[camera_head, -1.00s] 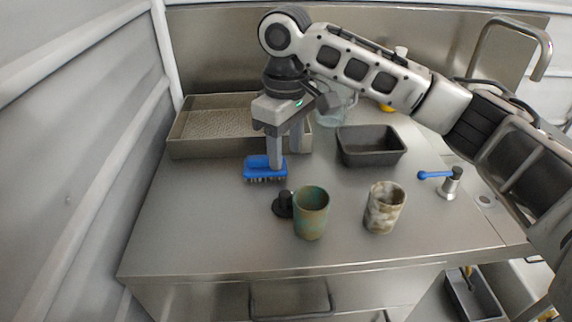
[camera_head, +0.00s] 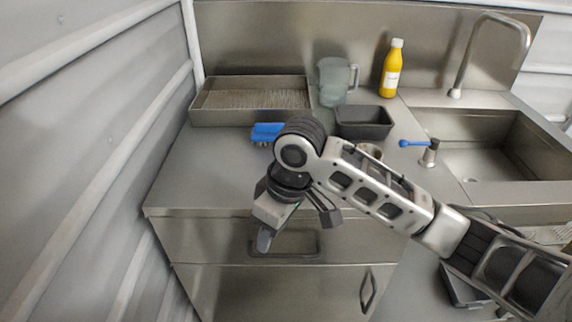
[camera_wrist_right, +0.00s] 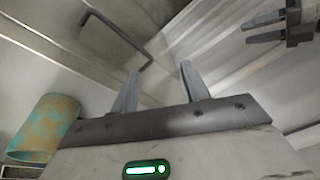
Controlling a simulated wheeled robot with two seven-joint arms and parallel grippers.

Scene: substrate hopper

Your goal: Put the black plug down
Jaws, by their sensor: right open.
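The black plug is not visible now; in the head view my right arm covers the part of the worktop (camera_head: 195,185) where it stood. My right gripper (camera_head: 264,240) is open and points down in front of the counter's front edge, as seen from the head. Its two fingers are apart with nothing between them in the right wrist view (camera_wrist_right: 158,75). My left gripper (camera_wrist_right: 246,32) shows at the upper right of that view, its fingers apart and empty. A green-brown cup (camera_wrist_right: 45,125) is at the left there.
A blue brush (camera_head: 266,131) lies before a shallow tray (camera_head: 225,116). A dark bin (camera_head: 364,123), clear jug (camera_head: 334,82) and yellow bottle (camera_head: 391,70) stand behind. The mottled cup (camera_head: 370,149) is partly hidden. A blue-levered fitting (camera_head: 430,152) stands near the sink (camera_head: 490,165). The left worktop is clear.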

